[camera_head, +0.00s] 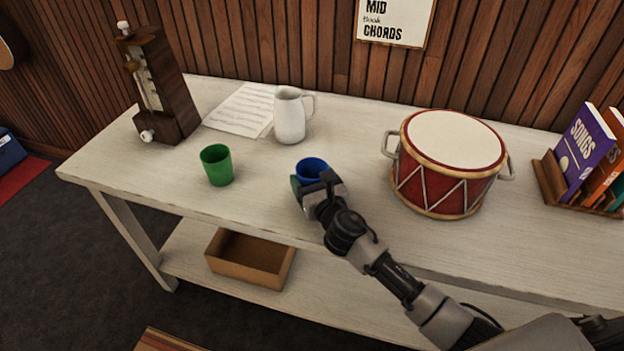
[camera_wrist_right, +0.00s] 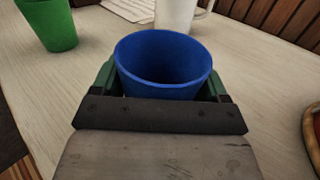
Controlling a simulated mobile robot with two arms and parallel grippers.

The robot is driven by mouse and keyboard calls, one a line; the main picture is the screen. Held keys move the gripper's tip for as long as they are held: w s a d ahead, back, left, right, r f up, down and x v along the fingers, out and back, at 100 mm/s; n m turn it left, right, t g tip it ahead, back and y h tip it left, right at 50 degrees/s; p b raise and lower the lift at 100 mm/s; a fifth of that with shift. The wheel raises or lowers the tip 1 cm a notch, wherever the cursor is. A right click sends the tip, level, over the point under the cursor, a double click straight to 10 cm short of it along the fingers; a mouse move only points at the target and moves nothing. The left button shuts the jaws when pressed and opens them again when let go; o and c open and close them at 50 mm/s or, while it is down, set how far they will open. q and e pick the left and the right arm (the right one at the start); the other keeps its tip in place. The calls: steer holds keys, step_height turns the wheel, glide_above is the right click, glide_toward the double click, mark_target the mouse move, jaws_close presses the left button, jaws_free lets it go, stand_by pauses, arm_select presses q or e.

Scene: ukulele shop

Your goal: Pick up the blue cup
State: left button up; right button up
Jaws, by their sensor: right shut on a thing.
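The blue cup (camera_head: 311,168) stands upright at the white table's near side, partly hidden by my right gripper (camera_head: 318,184) in the head view. In the right wrist view the blue cup (camera_wrist_right: 164,62) sits between the two green-padded fingers of my right gripper (camera_wrist_right: 164,82). The fingers are shut on its sides. I cannot tell whether the cup's base touches the tabletop. My left gripper is in neither view.
A green cup (camera_head: 217,166) stands left of the blue cup. A white pitcher (camera_head: 290,117) is behind it, with sheet music (camera_head: 243,110) and a metronome (camera_head: 160,85) farther left. A red drum (camera_head: 448,165) and a book rack (camera_head: 549,178) stand right. The table (camera_head: 350,130) is bare between pitcher and drum.

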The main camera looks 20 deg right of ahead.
mark_target(314, 167)
step_height(314, 167, up, 3)
steer(key=shift+r+p, duration=0.2)
steer(key=shift+p, duration=0.5)
steer(key=shift+s+d+r, duration=0.1)
steer(key=shift+s+r, duration=0.1)
steer(key=shift+r, duration=0.05)
steer(key=s+d+r+p, duration=0.1)
steer(key=s+d+r, duration=0.3)
steer(key=s, duration=0.6)
steer(key=shift+d+r+p, duration=0.3)
steer(key=shift+d+r, duration=0.05)
steer(key=shift+r, duration=0.85)
steer(key=shift+s, duration=0.1)
